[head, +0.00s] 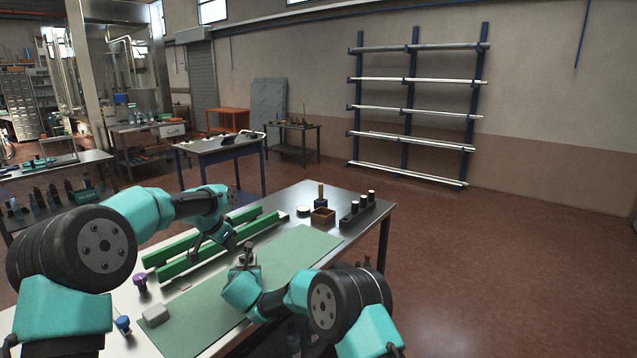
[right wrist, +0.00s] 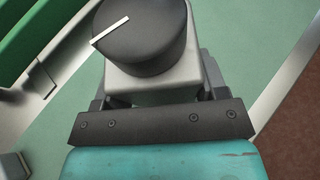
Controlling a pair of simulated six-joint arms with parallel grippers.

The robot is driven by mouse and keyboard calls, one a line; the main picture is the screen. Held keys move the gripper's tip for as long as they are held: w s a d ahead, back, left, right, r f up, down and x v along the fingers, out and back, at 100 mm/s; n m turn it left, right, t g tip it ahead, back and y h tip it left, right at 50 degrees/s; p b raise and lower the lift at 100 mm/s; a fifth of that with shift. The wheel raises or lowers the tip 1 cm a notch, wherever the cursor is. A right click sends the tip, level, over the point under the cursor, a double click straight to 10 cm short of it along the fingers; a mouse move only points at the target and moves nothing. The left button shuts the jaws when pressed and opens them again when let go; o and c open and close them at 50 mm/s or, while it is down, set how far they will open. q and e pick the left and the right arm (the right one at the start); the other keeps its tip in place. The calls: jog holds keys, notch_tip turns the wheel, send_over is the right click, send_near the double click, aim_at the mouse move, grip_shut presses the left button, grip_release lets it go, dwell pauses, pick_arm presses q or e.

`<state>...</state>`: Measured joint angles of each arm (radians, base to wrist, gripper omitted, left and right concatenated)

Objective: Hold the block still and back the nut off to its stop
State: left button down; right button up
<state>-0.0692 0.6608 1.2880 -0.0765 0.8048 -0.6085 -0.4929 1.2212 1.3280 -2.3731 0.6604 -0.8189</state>
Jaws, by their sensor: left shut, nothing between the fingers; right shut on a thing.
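The block (right wrist: 150,85) is pale grey and sits between my right gripper's fingers, over the green mat (head: 190,318). The nut (right wrist: 140,40) is a black round knob on top of the block, with a white line across its top pointing to the lower left. In the head view the block (head: 247,259) is small and partly hidden by the gripper. My right gripper (right wrist: 158,97) is shut on the block. My left gripper (head: 192,256) is shut and empty, to the left of the block by the green rails, apart from the nut.
Two green rails (head: 178,268) run along the bench behind the mat. A grey block (head: 155,316), a purple knob (head: 140,281) and a blue-topped item (head: 122,322) lie front left.

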jog(key=shift+f, duration=0.1)
jog(key=o, duration=1.2)
jog(key=shift+s, duration=0.1)
jog(key=v, duration=1.2)
